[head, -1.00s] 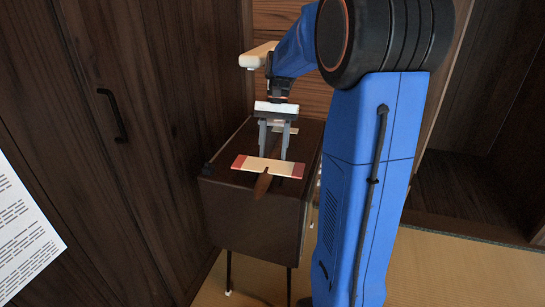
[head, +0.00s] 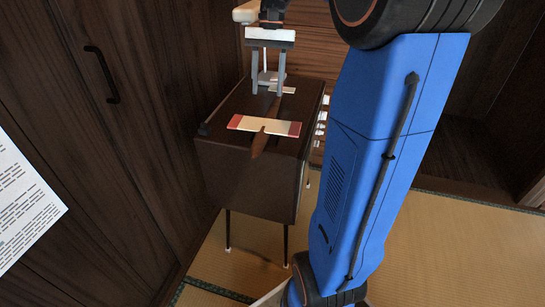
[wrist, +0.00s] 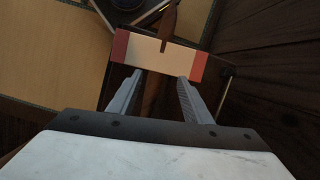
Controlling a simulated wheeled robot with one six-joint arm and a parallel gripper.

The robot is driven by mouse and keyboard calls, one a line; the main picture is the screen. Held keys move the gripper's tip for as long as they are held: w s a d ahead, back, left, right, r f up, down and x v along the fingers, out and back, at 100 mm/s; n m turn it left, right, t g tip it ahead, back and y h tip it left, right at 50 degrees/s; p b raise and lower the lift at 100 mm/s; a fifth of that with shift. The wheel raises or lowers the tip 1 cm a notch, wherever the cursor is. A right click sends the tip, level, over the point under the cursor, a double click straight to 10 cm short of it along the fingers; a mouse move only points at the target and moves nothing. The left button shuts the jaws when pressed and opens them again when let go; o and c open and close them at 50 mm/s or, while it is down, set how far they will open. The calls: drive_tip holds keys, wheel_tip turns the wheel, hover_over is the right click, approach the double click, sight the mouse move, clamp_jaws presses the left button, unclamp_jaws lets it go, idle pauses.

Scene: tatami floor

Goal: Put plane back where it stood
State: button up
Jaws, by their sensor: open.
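The plane (head: 265,125) has a cream wing with red tips and a brown body. It lies on top of a dark brown cabinet (head: 245,185), its nose toward the cabinet's front edge. A pale tail piece (head: 283,90) shows farther back. My gripper (head: 267,94) is open, its two fingers pointing down above the plane's rear body, apart from it in the head view. In the wrist view the fingers (wrist: 160,80) stand on either side of the brown body (wrist: 150,96), behind the wing (wrist: 160,50); nothing is gripped.
The cabinet stands on thin dark legs on the tatami floor (head: 440,235). A dark wooden wardrobe with a black handle (head: 103,75) is close on the left. A sheet with printed text (head: 25,212) shows at the left edge. Open floor lies to the right.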

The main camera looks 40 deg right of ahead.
drive_tip(key=s+a+f+n+t+h, duration=0.1)
drive_tip(key=s+a+f+n+t, duration=0.2)
drive_tip(key=s+a+f, duration=0.3)
drive_tip(key=s+a+f+n+t+h, duration=0.1)
drive_tip(key=s+a+f+n+t, duration=0.2)
drive_tip(key=s, duration=1.1)
drive_tip(key=shift+s+a+f+n+t, duration=0.35)
drive_tip(key=shift+a+f+n, duration=0.95)
drive_tip(key=shift+a, duration=0.55)
